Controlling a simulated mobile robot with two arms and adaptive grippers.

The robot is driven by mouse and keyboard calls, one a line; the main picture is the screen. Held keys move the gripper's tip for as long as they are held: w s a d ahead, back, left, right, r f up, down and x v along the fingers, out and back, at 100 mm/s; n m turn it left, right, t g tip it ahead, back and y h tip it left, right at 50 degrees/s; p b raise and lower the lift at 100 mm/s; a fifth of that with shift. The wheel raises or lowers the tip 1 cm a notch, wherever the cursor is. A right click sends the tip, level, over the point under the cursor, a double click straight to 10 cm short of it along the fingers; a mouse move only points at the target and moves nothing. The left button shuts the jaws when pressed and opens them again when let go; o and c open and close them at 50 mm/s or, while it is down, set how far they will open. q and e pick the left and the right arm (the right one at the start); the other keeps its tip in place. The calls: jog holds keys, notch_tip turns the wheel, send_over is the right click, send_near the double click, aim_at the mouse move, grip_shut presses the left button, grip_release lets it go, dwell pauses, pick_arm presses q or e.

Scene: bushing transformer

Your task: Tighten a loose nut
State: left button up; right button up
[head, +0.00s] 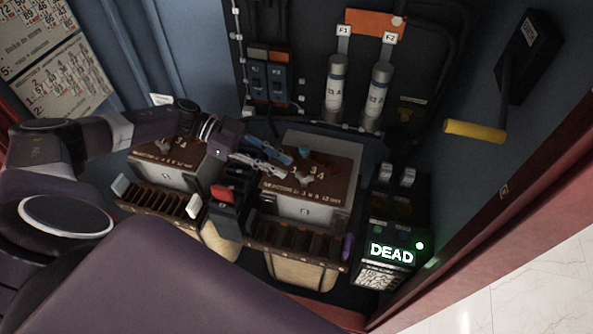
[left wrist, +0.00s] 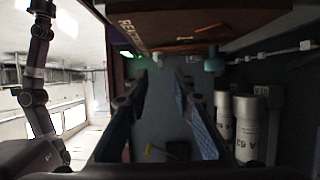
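A small teal nut-like piece (head: 305,153) stands on the brown top of the right-hand transformer box (head: 335,178). A grey star-shaped knob (head: 305,178) sits just in front of it. In the left wrist view the teal piece (left wrist: 214,63) shows beside the right finger, apart from it. Whether it is loose cannot be told. My left gripper (head: 283,163) is open, just left of the teal piece and over the box's left edge. In the left wrist view its two fingers (left wrist: 160,110) are spread with nothing between them. My right gripper is in neither view.
A second brown-topped box (head: 180,160) stands to the left, with a black-and-red block (head: 225,208) between. Slotted trays (head: 298,240) lie in front. Two fuse cylinders (head: 337,85) stand behind. A green-lit "DEAD" display (head: 391,252) and a yellow handle (head: 475,131) are at the right.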

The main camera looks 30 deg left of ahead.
pick_arm(q)
jog(key=shift+v, duration=2.35)
jog(key=shift+s, duration=0.1)
